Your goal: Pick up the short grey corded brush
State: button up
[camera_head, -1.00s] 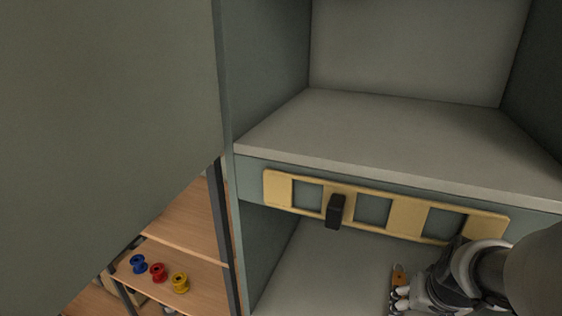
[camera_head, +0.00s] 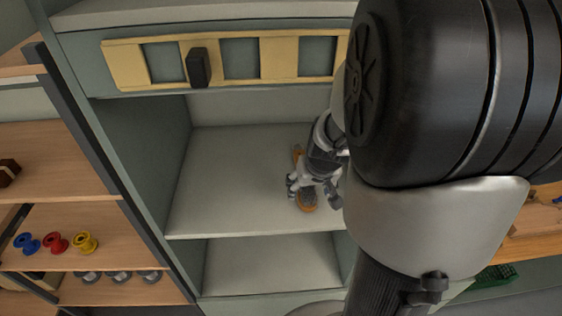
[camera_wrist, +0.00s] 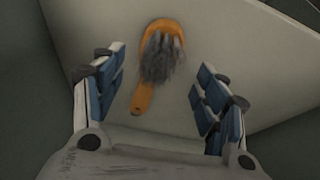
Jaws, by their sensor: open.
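The brush has an orange wooden back and handle with a tuft of grey bristles. In the wrist view the brush (camera_wrist: 158,60) lies bristles toward the camera, its handle pointing down between the open fingers. In the head view the brush (camera_head: 307,199) lies on a light grey cabinet shelf (camera_head: 220,200), partly covered by my gripper. My gripper (camera_head: 303,190) is over the shelf at the brush. In the wrist view my gripper (camera_wrist: 160,95) is open, with blue-padded fingers apart on either side of the brush; neither visibly touches it. No cord can be made out.
A yellow slotted rail (camera_head: 275,58) with a black block (camera_head: 199,67) runs along the shelf edge above. The cabinet's side wall (camera_head: 140,150) stands to the left. Blue, red and yellow spools (camera_head: 55,243) sit on a wooden rack at left. The shelf left of the gripper is clear.

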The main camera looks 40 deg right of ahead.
aim_at(308, 192)
jog(key=b+x, duration=0.2)
jog(key=x, duration=0.2)
jog(key=shift+s, duration=0.2)
jog(key=shift+r, duration=0.1)
jog(key=shift+c, duration=0.2)
jog(key=c, duration=1.1)
